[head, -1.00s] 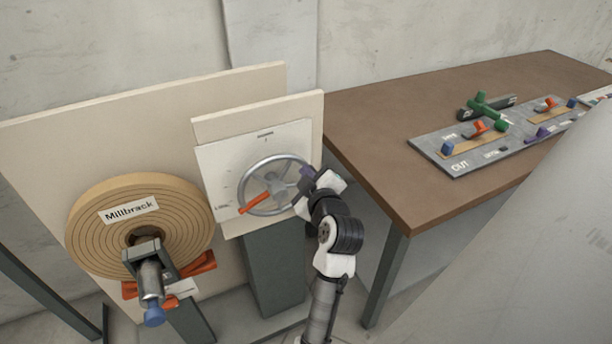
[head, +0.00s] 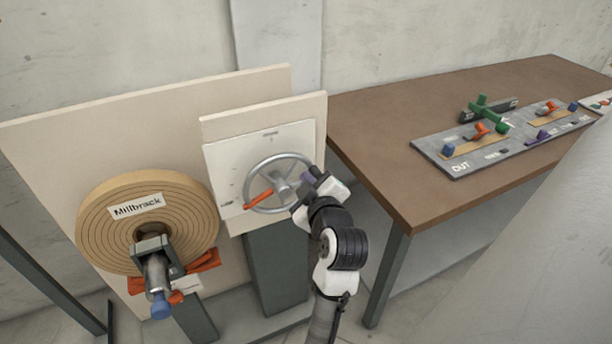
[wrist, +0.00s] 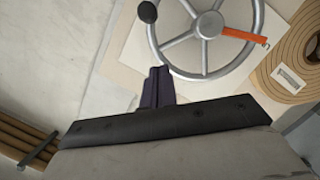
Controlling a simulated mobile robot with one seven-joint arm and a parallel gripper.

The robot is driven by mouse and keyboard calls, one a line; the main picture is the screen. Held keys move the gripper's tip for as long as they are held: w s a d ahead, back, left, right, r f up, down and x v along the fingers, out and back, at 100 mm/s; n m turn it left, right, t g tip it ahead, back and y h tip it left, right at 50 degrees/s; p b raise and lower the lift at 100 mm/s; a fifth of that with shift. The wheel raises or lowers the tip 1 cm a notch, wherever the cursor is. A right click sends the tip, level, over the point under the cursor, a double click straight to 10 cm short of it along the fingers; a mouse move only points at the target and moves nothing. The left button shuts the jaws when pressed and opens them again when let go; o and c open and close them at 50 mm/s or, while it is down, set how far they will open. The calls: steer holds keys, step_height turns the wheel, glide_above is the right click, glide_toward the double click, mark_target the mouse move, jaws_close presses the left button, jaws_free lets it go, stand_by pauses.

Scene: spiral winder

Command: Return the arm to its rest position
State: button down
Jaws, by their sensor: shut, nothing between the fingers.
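My arm (head: 338,250) rises from the bottom of the head view, bent, with its end just in front of the right side of a grey handwheel (head: 250,200). My gripper (wrist: 158,75) is shut and empty; its dark purple fingers are together in the wrist view. The handwheel also shows in the wrist view (wrist: 203,25), beyond the fingertips, with a black knob (wrist: 147,12) at its rim. I cannot tell whether the fingertips touch the rim. An orange pointer (head: 259,198) lies at the wheel's lower left in the head view.
A wound spiral disc labelled Millbrack (head: 112,240) stands left, with a blue-tipped shaft (head: 160,305) sticking out in front. A brown table (head: 385,140) on the right bears a grey panel (head: 462,168) with coloured handles. Its near corner is close to my arm.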

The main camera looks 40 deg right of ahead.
steer(key=shift+v, duration=2.2)
steer(key=shift+w+r, duration=0.1)
steer(key=shift+r, duration=0.1)
